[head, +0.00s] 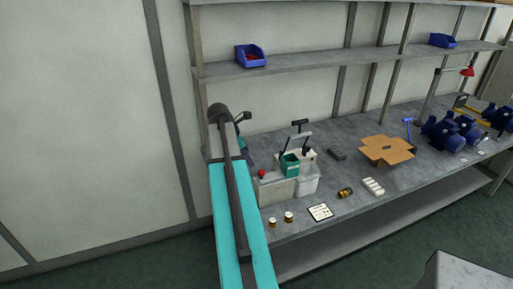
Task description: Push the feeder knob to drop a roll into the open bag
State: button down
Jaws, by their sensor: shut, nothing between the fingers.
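A pale grey box (277,190) with a red knob (262,173) on its top left stands near the front left of the bench. A small teal open-topped holder (290,165) stands just behind and right of it. A whitish bin (308,182) is beside the box on the right. I cannot tell which of these is the feeder or the open bag, and I see no roll inside either. Several white rolls or cylinders (373,187) lie together further right. My teal and dark arm rises left of the box. I cannot make out my gripper; it seems hidden behind the arm.
A dark frame with a handle (299,124) rises behind the teal holder. A cardboard box (387,150), a card (320,212), two small jars (288,216) and blue pumps (445,135) stand on the bench. A shelf (300,65) runs above. The front edge is near the jars.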

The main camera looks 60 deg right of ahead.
jog(key=r, duration=0.1)
jog(key=s+d+r, duration=0.2)
jog(key=shift+d+r, duration=0.1)
jog(key=shift+r, duration=0.1)
jog(key=shift+w, duration=0.1)
